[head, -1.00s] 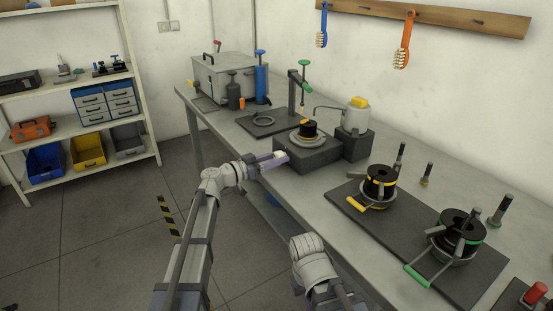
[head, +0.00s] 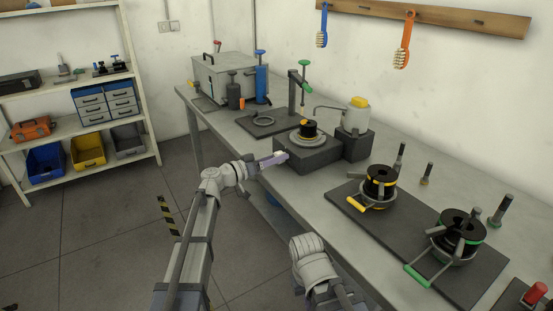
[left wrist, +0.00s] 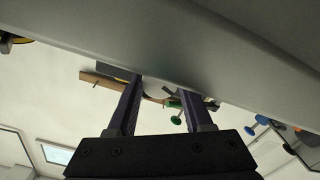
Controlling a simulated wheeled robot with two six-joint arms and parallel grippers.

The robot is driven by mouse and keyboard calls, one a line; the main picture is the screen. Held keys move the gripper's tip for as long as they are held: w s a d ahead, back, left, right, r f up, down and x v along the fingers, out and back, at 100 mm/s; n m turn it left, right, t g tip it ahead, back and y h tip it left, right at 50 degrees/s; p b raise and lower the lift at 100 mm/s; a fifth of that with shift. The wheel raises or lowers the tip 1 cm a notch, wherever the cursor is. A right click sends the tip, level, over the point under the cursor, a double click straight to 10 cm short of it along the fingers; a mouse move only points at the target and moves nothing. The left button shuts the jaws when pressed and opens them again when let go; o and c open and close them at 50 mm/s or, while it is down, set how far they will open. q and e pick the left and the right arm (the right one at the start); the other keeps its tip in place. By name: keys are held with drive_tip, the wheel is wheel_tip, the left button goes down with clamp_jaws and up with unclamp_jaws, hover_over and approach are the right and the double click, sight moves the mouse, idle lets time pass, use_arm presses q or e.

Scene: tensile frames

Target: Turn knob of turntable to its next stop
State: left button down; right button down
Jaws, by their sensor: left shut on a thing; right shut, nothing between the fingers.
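The turntable is a dark block (head: 318,157) near the bench's front edge, with a pale round plate (head: 298,139) on top carrying a black spool (head: 309,129). My left gripper (head: 277,157) is at the block's front left side, level with it, and shut on the knob there. The fingers cover the knob in the head view, so its angle is hidden. In the left wrist view the two fingers (left wrist: 163,92) stand apart, and the knob is not clear between them. Only a rounded pale part of my right arm shows low in the head view; its fingers are not in sight.
The bench edge (left wrist: 235,55) crosses close above the fingers in the left wrist view. A stand with a green knob (head: 304,62) and a bottle with a yellow cap (head: 356,116) flank the turntable. A dark mat (head: 410,235) with two spool holders lies to the right.

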use_arm(q)
drive_tip(key=shift+c, duration=1.5)
unclamp_jaws()
drive_tip(key=shift+s+a, duration=0.1)
drive_tip(key=v, duration=0.7)
drive_tip(key=shift+a, duration=0.2)
drive_tip(key=shift+s, duration=0.15)
